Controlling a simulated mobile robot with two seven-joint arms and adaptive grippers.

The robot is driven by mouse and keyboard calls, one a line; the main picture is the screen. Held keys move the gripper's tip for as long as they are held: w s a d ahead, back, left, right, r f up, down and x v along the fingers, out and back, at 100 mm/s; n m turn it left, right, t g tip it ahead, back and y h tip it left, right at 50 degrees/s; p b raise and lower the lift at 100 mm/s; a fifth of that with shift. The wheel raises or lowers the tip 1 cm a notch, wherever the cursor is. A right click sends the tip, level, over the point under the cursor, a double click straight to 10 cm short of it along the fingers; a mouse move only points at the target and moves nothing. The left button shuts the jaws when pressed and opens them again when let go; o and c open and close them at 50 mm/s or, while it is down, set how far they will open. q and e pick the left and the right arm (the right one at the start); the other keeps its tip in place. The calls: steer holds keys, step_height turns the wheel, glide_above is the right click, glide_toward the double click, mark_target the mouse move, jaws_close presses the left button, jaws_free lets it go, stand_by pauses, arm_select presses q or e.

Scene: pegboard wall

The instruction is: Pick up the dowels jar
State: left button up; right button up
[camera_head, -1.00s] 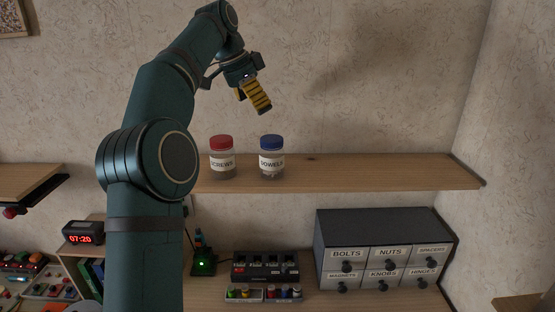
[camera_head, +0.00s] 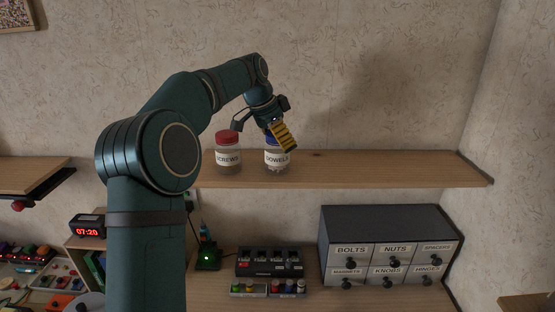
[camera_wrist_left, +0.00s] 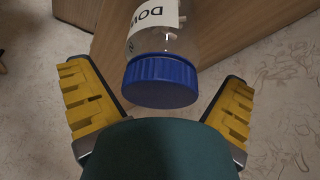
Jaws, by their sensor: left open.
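The dowels jar (camera_head: 277,158) is a clear jar with a blue lid and a white label, upright on the wooden shelf. In the head view my gripper hides part of its lid. In the left wrist view the blue lid (camera_wrist_left: 160,80) lies between the two yellow-padded fingers. My left gripper (camera_head: 262,137) is open at the top of the jar, with one finger on each side of it. No grip on the jar shows. My right gripper is not in view.
The screws jar (camera_head: 228,158) with a red lid stands just left of the dowels jar, close to my left gripper. The shelf (camera_head: 400,168) is clear to the right. A labelled drawer cabinet (camera_head: 385,222) and a charger (camera_head: 270,262) sit below.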

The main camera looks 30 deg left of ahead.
arm_select(q)
steer(key=shift+w+d+f, duration=0.1)
steer(key=shift+w+f, duration=0.05)
steer(key=shift+f, duration=0.2)
steer(key=shift+c, duration=0.3)
steer(key=c, duration=1.3)
steer(key=shift+r, duration=0.1)
steer(key=shift+c, duration=0.2)
steer(key=shift+r, duration=4.95)
